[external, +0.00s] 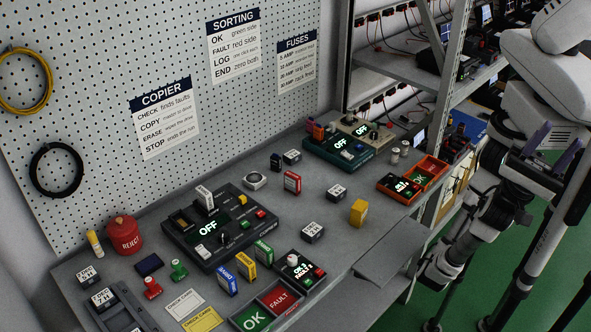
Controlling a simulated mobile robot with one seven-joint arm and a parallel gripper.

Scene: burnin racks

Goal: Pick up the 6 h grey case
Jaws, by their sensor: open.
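Several small grey cases with white labels stand on the grey bench. One is at the back middle (292,157), one right of centre (336,193), one nearer the front (312,232), and two at the left end, an upper one (88,276) and a lower one (103,300). The labels are too small for me to tell surely which reads 6 h. My gripper (553,148) appears at the right, off the bench, with two purple-padded fingers apart and nothing between them. It is far from every grey case.
A dark copier panel (183,243) reading OFF, a red reject pot (124,236), and green and red trays (250,318) crowd the left and front. A green OFF unit (325,150), an orange tray (430,169) and a yellow block (358,213) stand rightward. A metal shelf rises beyond.

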